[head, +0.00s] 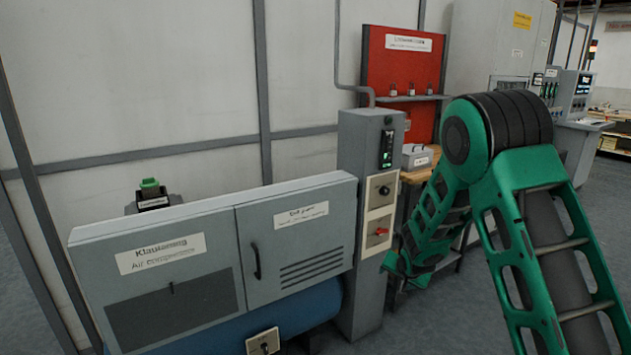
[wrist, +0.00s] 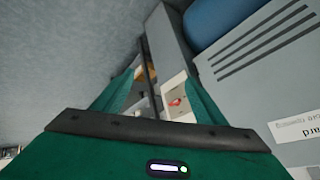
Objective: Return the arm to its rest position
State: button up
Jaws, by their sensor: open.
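My green arm rises from the lower right of the head view, bends at a black-banded elbow, and slopes down and left. My gripper (head: 402,265) is at its lower end, in front of the right side of a grey control column (head: 362,240). It appears level with or a little below the column's red switch (head: 381,231). In the wrist view my gripper (wrist: 160,90) has its two green fingers apart. Nothing is held between them. The red switch (wrist: 176,103) on its pale plate shows beyond the gap. The exact distance to the column cannot be told.
A grey cabinet (head: 210,255) above a blue tank (head: 312,308) stands left of the column. Behind my forearm are a wooden-topped bench (head: 418,174) with a grey box (head: 417,156) and a red board (head: 402,62). Open floor lies at the lower middle.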

jog(key=s+d+r+g+h, duration=0.1)
jog(key=s+d+r+g, duration=0.1)
jog(key=s+d+r, duration=0.7)
jog(key=s+d+r+g, duration=0.2)
jog(key=s+d+r, duration=0.35)
jog(key=s, duration=0.65)
jog(key=s+r+g+y, duration=0.1)
jog(key=s+r+g, duration=0.1)
jog(key=s, duration=1.2)
jog(key=s+r+g+y, duration=0.1)
jog(key=s+r+g, duration=0.1)
jog(key=s, duration=1.3)
jog(key=shift+s+d+r, duration=0.25)
jog(key=shift+d+r, duration=0.15)
jog(key=shift+r, duration=0.05)
jog(key=shift+w+f, duration=0.25)
jog(key=shift+w, duration=0.4)
